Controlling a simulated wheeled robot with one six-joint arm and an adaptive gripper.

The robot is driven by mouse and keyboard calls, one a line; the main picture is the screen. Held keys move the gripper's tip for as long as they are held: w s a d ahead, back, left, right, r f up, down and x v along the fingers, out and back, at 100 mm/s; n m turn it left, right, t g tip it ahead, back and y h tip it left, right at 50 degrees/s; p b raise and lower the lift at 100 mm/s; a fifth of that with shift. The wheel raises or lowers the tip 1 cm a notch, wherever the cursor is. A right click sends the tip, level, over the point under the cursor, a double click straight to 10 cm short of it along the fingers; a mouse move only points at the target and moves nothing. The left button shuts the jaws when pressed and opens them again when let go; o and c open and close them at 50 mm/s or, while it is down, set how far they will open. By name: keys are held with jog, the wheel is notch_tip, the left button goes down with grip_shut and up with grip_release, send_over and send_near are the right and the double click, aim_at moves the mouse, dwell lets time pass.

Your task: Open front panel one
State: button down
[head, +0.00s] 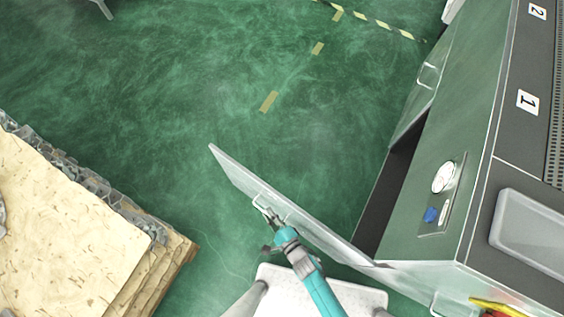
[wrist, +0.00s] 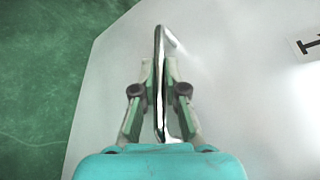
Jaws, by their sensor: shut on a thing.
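Front panel one (head: 318,232) is a pale grey hinged door. In the head view it stands swung well out from the green cabinet (head: 424,185), with a dark opening (head: 387,198) behind it. My gripper (head: 270,213) is at the panel's handle (head: 259,201), near its free edge. In the wrist view the gripper (wrist: 160,92) is shut on the metal bar handle (wrist: 158,48), which runs between the two fingers. The panel face (wrist: 245,90) fills most of that view, with part of a black mark (wrist: 309,45) at the right.
A second closed panel with a handle (head: 428,75) is further along the cabinet. A wooden-topped stack (head: 70,230) stands at left. Green floor (head: 200,90) beyond the panel is clear.

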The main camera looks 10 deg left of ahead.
jog(key=s+n+g+y, duration=0.1)
jog(key=s+n+g, duration=0.1)
jog(key=s, duration=0.4)
jog(key=shift+a, duration=0.45)
jog(key=c, duration=1.2)
grip_release()
jog(key=shift+y, duration=0.3)
jog(key=v, duration=1.1)
jog(key=shift+w+d+r, duration=0.15)
jog(key=shift+d, duration=0.05)
jog(key=shift+s+d, duration=0.2)
jog(key=shift+s, duration=0.15)
